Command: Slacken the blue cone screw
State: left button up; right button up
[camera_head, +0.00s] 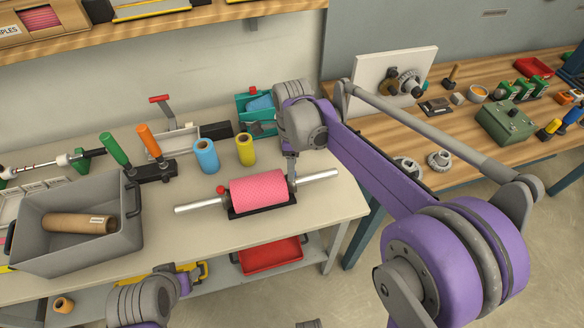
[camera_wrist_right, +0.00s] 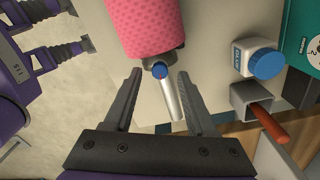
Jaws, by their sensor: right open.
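A pink roll (camera_head: 259,190) sits on a metal shaft (camera_head: 196,206) over a black stand. A red screw (camera_head: 220,190) is at the roll's left end. My right gripper (camera_wrist_right: 156,80) is open, its fingers on either side of the shaft and the blue screw, with nothing gripped. Part of my left arm shows at the bottom of the head view, without a clear gripper.
A blue roll (camera_head: 206,156) and a yellow roll (camera_head: 246,149) stand behind. A grey crate (camera_head: 47,245) is at the left. A bottle with a blue cap (camera_wrist_right: 266,63) and a square tube (camera_wrist_right: 250,96) with an orange rod lie right of the gripper in the wrist view.

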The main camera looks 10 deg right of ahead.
jog(key=shift+f, duration=0.75)
grip_shut()
